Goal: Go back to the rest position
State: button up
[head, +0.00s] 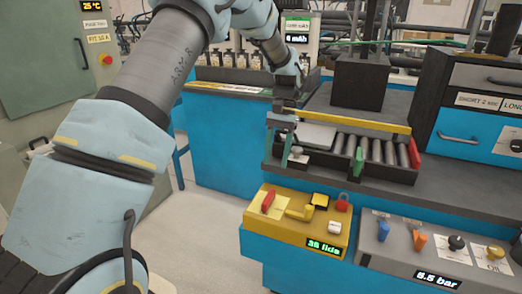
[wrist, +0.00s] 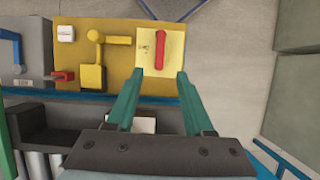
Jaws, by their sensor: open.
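My gripper (head: 284,152) is in the head view at the left end of the roller tray (head: 340,170), with its green fingers pointing down. In the wrist view my gripper (wrist: 160,74) is open, its two green fingers apart with nothing between them. Beyond the fingertips is the yellow control panel (wrist: 118,65) with a red handle (wrist: 162,48) on a pale label. The same yellow panel (head: 285,228) stands below and in front of my gripper in the head view. My arm reaches across from the lower left of the head view.
A green upright piece (head: 359,160) and a yellow bar (head: 358,121) are at the roller tray. A grey panel (head: 420,262) with knobs is at the lower right. A dark press block (head: 360,80) rises behind. Open floor (head: 200,230) lies left of the blue bench.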

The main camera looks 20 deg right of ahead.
jog(key=w+a+r+n+t+h, duration=0.1)
jog(key=a+r+n, duration=0.1)
jog(key=a, duration=0.6)
jog(key=w+a+r+n+h, duration=0.1)
jog(key=a, duration=0.7)
jog(key=s+a+n+t, duration=0.2)
jog(key=s+a, duration=0.2)
jog(key=a, duration=0.4)
jog(key=s+a+n+t+h, duration=0.1)
jog(key=s+a+n, duration=0.1)
jog(key=s+a, duration=0.3)
jog(key=a+r, duration=0.1)
jog(key=a, duration=0.3)
jog(key=shift+s+a+n+t, duration=0.25)
jog(key=shift+n+t, duration=0.05)
jog(key=shift+t, duration=0.1)
jog(key=shift+c, duration=0.2)
